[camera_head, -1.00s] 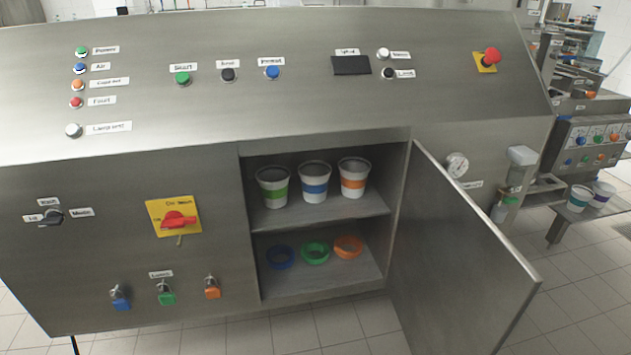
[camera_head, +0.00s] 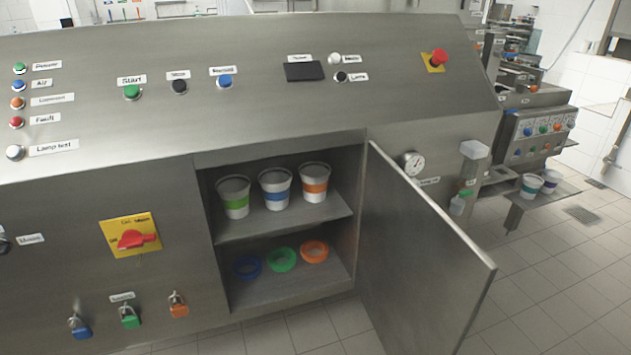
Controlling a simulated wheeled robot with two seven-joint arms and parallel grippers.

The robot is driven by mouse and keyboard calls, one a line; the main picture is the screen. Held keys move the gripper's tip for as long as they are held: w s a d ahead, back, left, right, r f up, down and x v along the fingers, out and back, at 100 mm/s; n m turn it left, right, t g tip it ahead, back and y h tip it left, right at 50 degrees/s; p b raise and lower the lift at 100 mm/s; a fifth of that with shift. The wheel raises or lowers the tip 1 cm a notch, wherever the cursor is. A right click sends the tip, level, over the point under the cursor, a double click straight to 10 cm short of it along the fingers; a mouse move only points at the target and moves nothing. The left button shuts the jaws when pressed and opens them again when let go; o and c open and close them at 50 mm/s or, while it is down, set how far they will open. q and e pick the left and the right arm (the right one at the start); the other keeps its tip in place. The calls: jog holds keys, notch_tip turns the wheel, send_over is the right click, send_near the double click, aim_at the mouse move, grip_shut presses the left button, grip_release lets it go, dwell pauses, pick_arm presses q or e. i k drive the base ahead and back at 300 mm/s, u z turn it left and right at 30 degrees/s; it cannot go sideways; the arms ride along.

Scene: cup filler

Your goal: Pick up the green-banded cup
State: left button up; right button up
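The green-banded cup (camera_head: 234,198) stands upright on the upper shelf of the open cabinet, leftmost of three. The blue-banded cup (camera_head: 276,189) is just right of it, and the orange-banded cup (camera_head: 315,185) is at the right end. The cups are white with dark-looking open tops. Neither of my grippers is in view.
The cabinet door (camera_head: 420,255) stands swung open on the right. The lower shelf (camera_head: 290,288) holds a blue ring (camera_head: 247,268), a green ring (camera_head: 282,261) and an orange ring (camera_head: 314,252). Two more cups, one green-banded (camera_head: 531,187), stand on a side tray at the right.

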aim_at(233, 189)
jog(key=k, duration=0.6)
jog(key=u, duration=0.9)
jog(key=i, duration=1.35)
jog(key=z, duration=0.45)
